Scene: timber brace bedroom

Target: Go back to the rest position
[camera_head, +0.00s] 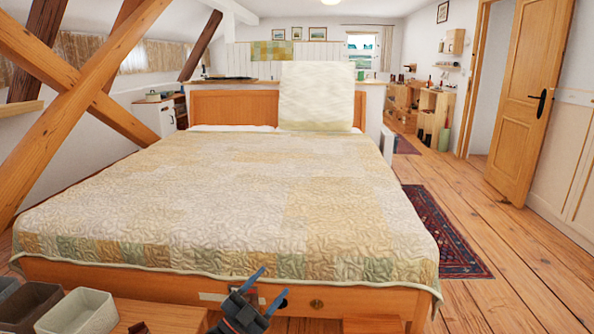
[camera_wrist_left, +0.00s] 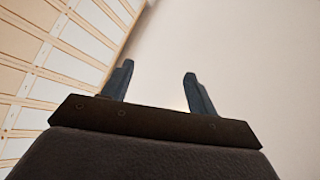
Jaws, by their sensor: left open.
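My left gripper (camera_head: 266,291) shows at the bottom middle of the head view, in front of the foot end of the bed. Its two blue-grey fingers stand apart with nothing between them. The left wrist view also shows the open, empty fingers (camera_wrist_left: 158,90), against a plain pale surface. My right gripper is in neither view.
A large bed (camera_head: 230,200) with a patchwork quilt fills the middle. Grey bins (camera_head: 78,312) stand on a wooden surface at the bottom left. Crossed timber braces (camera_head: 75,95) rise at the left. Open wooden floor (camera_head: 500,225) and a dark red rug (camera_head: 440,235) lie at the right.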

